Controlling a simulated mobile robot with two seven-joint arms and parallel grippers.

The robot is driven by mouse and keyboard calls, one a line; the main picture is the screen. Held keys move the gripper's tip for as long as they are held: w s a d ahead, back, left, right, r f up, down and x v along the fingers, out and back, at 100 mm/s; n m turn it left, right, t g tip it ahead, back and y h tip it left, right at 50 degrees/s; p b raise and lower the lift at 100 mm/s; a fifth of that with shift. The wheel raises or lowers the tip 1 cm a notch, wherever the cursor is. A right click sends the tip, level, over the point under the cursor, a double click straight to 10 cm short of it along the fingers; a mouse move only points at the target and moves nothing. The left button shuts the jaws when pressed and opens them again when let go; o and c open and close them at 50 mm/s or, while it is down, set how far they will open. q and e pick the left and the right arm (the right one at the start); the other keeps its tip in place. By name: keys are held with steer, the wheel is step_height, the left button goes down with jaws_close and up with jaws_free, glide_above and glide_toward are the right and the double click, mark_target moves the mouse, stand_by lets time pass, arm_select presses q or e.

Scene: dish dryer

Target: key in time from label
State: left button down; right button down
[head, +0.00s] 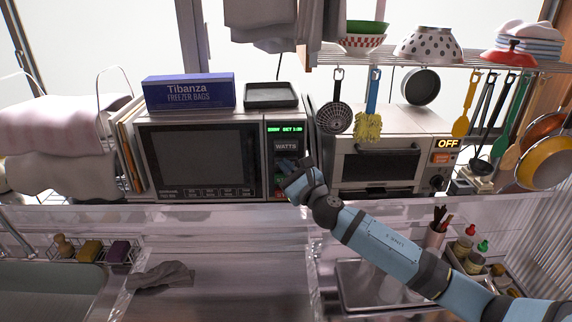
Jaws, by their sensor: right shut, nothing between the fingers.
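The microwave (152,165) stands on the counter at the centre left, its door shut. Its control panel has a lit green display (285,129) that seems to read a wattage and "SET", too small to read surely. Below it is a "WATTS" label (286,146). My right gripper (287,166) is shut and empty, at the keypad just below that label. It and its wrist hide most of the keys, and I cannot tell whether it touches one. My left gripper is out of view.
A blue freezer bags box (188,93) and a dark tray (271,95) lie on the microwave. A toaster oven (375,165) marked "OFF" stands to the right. Utensils, including a yellow brush (368,126), hang above it. The sink (50,290) is at lower left.

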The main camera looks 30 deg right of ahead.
steer(key=shift+w+d, duration=0.2)
steer(key=shift+w, duration=0.15)
stand_by(0.3)
steer(key=shift+s, duration=0.15)
steer(key=shift+s+a+p, duration=0.15)
steer(key=shift+s+a, duration=0.15)
steer(key=shift+s, duration=0.2)
steer(key=shift+s+a+p, duration=0.15)
steer(key=shift+s+a, duration=0.1)
steer(key=shift+s, duration=0.25)
steer(key=s, duration=0.1)
steer(key=s+a+p, duration=0.1)
steer(key=s, duration=0.1)
steer(key=s+a, duration=0.1)
steer(key=shift+s, duration=0.25)
stand_by(2.5)
